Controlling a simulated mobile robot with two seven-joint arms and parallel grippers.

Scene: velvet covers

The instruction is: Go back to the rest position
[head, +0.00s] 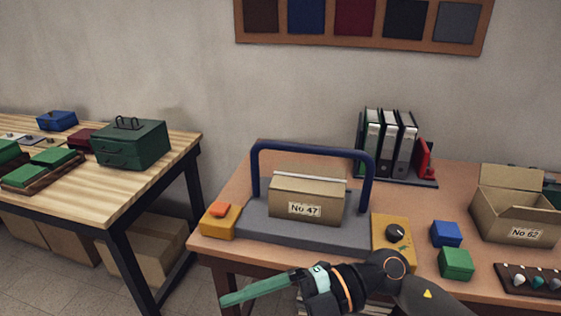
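My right arm comes in from the bottom right, in front of the right table. Its gripper (236,298) points left, beyond the table's front edge. A long green part reaches out from the dark wrist; I see it from the side and cannot tell whether the fingers are apart or closed. My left gripper is not in view. A closed cardboard box (306,198) labelled "No 47" sits on a grey machine base (290,233) under a blue bar (312,148). My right gripper is apart from the box, nearer the camera.
The machine has an orange button (218,209) and a knob panel (391,237). Blue (446,234) and green (456,264) blocks lie to its right. The left table (150,176) holds a green case (130,145).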

